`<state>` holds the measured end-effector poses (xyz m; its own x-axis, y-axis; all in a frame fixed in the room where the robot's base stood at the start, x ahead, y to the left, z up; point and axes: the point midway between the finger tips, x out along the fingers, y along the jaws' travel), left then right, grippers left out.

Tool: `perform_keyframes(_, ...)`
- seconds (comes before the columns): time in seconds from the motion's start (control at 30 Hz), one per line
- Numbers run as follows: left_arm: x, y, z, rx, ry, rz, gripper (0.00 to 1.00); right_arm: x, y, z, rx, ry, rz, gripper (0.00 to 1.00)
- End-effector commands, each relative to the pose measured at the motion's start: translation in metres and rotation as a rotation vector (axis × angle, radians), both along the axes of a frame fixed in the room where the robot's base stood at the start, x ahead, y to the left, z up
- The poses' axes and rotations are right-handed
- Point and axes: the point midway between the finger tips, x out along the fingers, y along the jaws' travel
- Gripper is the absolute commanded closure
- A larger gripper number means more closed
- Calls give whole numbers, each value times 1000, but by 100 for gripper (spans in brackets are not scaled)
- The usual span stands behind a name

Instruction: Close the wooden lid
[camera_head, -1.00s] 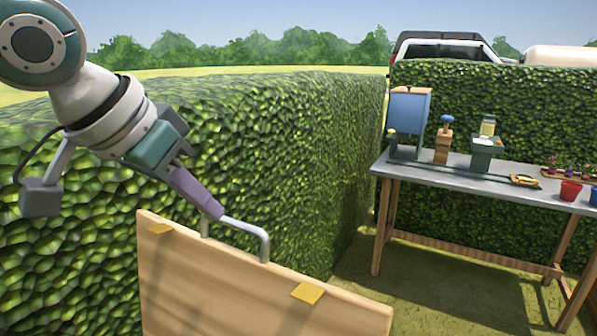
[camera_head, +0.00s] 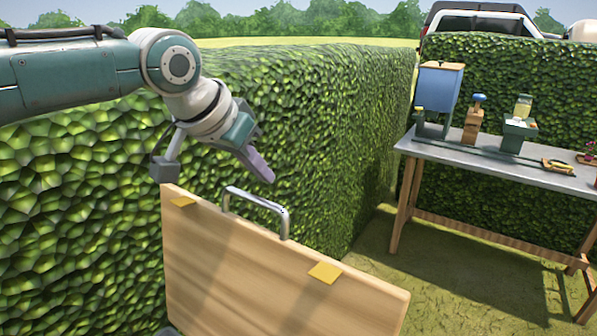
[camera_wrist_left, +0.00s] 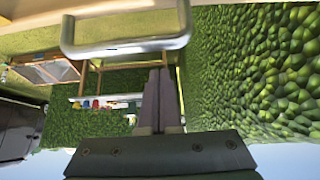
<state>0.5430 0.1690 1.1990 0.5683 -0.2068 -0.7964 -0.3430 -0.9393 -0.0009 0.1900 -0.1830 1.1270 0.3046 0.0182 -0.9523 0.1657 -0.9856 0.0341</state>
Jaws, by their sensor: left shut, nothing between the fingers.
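The wooden lid (camera_head: 270,270) stands raised and near upright at the lower middle of the head view, with yellow patches near its top edge. A grey metal handle (camera_head: 262,202) rises from that edge. My left gripper (camera_head: 268,178) is shut and empty, a little above and behind the handle, apart from it in the head view. In the left wrist view the handle (camera_wrist_left: 125,48) crosses the top, and the shut fingers (camera_wrist_left: 160,98) point toward its bar. What the lid belongs to is hidden below. My right gripper is not in view.
A tall hedge (camera_head: 310,130) runs close behind the lid and my left arm. A work table (camera_head: 490,168) at the right carries a blue box (camera_head: 438,88) and small devices. Open grass (camera_head: 440,265) lies between lid and table.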

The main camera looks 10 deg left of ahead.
Motion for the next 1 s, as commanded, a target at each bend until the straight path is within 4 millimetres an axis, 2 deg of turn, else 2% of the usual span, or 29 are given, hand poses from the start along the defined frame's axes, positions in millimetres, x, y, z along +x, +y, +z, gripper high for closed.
perform_keyframes(0.1, -13, 6, 5, 3, 2, -1, 100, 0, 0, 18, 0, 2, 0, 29)
perform_keyframes(0.3, -31, 12, 4, 2, 3, -1, 100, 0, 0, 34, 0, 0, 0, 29)
perform_keyframes(0.5, -38, 14, 1, 0, 1, 0, 100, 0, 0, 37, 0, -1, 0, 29)
perform_keyframes(1.0, -39, 14, 3, -13, -28, 0, 100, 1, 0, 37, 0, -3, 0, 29)
